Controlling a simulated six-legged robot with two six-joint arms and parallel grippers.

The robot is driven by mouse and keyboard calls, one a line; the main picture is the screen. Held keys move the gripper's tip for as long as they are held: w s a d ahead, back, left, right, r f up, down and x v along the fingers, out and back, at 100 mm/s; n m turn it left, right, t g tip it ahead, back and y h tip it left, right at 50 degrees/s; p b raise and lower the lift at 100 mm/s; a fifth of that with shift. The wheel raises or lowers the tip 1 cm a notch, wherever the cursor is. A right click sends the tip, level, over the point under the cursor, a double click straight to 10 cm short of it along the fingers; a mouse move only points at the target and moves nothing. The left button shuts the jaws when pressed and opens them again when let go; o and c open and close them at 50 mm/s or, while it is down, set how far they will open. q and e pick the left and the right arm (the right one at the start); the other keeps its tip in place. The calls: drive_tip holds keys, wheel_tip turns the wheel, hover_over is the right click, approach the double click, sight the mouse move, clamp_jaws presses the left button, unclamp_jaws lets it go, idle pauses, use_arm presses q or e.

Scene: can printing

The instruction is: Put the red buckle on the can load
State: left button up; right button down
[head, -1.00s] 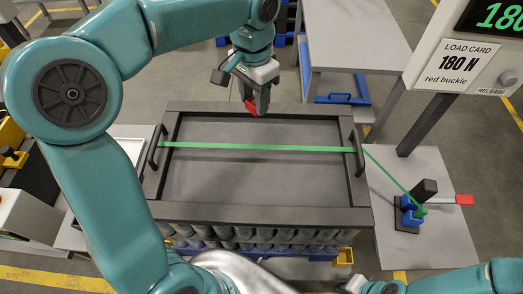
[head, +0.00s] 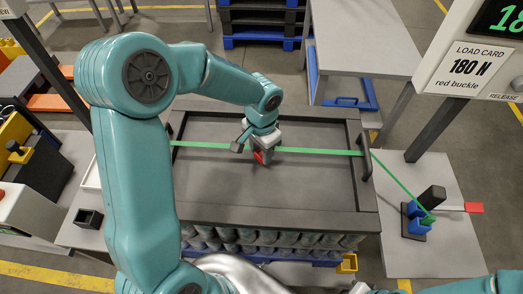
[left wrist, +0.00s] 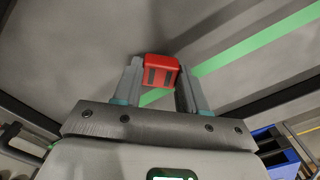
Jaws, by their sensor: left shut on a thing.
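The red buckle (left wrist: 161,69) is between the fingertips of my left gripper (left wrist: 160,85) in the left wrist view. In the head view a bit of the red buckle (head: 259,156) shows at the tip of my left gripper (head: 262,158), which is shut on it over the middle of the load's grey top. The green strap (head: 320,152) runs across the grey top board (head: 300,190) of the can load. Cans (head: 265,238) show below its front edge. I cannot tell whether the buckle touches the strap. My right gripper is not in view.
A blue tensioner with a black block (head: 432,195) stands on the right side table (head: 440,240), with the strap running to it. A load card (head: 468,67) reads 180 N, red buckle. A handle (head: 366,160) stands at the board's right end.

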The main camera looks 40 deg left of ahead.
sight(261, 153)
use_arm(q)
drive_tip(key=shift+f, duration=0.2)
drive_tip(key=shift+f, duration=0.1)
drive_tip(key=shift+f, duration=0.15)
drive_tip(key=o, duration=1)
drive_tip(key=shift+o, duration=0.2)
wheel_tip(261, 153, up, 12)
drive_tip(key=shift+r+p, duration=0.25)
drive_tip(key=shift+p, duration=0.2)
